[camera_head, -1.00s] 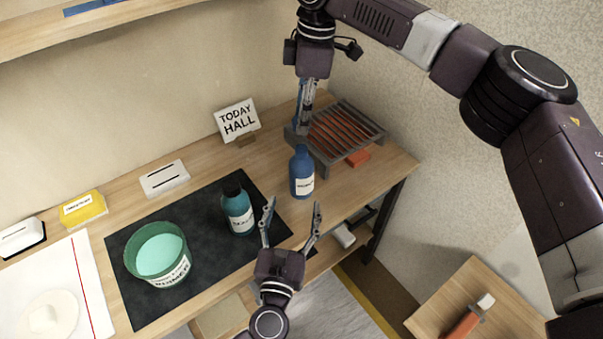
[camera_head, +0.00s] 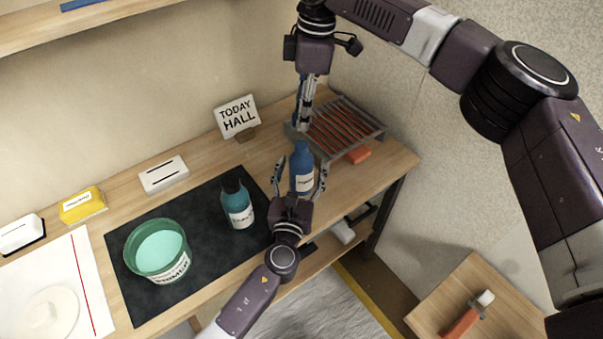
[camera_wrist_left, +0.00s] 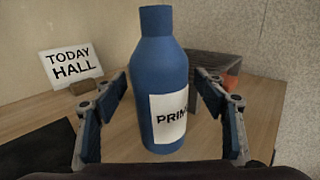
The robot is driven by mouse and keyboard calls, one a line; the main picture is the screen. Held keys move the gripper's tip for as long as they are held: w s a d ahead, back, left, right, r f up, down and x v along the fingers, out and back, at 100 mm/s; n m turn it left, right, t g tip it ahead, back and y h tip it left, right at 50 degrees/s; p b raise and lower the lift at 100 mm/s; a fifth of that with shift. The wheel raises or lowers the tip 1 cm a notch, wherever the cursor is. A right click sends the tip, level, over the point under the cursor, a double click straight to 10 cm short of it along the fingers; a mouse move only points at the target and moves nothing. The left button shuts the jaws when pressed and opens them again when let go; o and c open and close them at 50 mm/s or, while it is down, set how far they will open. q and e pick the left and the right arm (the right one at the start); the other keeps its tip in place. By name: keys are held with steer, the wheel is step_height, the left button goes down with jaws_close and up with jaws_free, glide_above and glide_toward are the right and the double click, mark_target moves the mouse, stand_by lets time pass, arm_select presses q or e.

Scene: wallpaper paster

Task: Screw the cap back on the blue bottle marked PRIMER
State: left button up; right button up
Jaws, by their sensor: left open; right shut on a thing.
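The blue bottle marked PRIMER (camera_head: 302,172) stands upright on the bench with no cap visible on its neck. It fills the middle of the left wrist view (camera_wrist_left: 163,70), its label partly turned to the right. My left gripper (camera_head: 300,178) is open with one finger on each side of the bottle; in the wrist view gaps show between the fingers and its body. My right gripper (camera_head: 300,130) points down just behind and above the bottle's top. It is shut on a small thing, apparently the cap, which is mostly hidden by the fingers.
A teal bottle with a dark cap (camera_head: 237,205) and a green tub (camera_head: 157,250) stand on a black mat (camera_head: 205,275) to the left. A slatted rack (camera_head: 345,130) is close behind on the right. A TODAY HALL sign (camera_head: 237,117) stands at the back.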

mark_target(300, 145)
arm_select(q)
steer(key=shift+w, duration=0.1)
steer(key=shift+c, duration=0.3)
jaws_close()
arm_select(e)
steer(key=shift+f, duration=2.45)
